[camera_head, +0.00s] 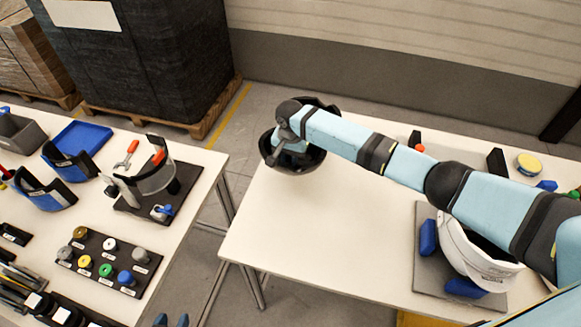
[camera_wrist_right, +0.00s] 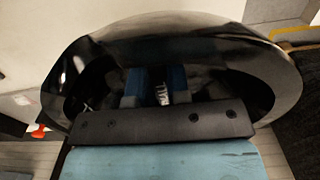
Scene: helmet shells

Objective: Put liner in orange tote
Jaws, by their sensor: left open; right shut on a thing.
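The liner appears as a glossy black bowl-like shell (camera_head: 292,163) at the far left corner of the right-hand table. My right gripper (camera_head: 288,140) is shut on it, with my arm reaching across from the right. In the right wrist view the black shell (camera_wrist_right: 215,50) fills most of the picture, and the blue fingers of my right gripper (camera_wrist_right: 157,88) are against it. I cannot tell whether the shell touches the table. My left gripper (camera_head: 171,321) shows only its fingertips at the bottom edge, apart and empty. An orange-yellow strip (camera_head: 425,320) shows at the bottom; I cannot tell if it is the orange tote.
A white helmet shell (camera_head: 475,262) sits on a grey board with blue blocks, under my right arm. The left table (camera_head: 190,235) holds a visor on a stand (camera_head: 155,178), a knob board (camera_head: 105,262) and blue trays. A gap separates the tables. The right table's front left is clear.

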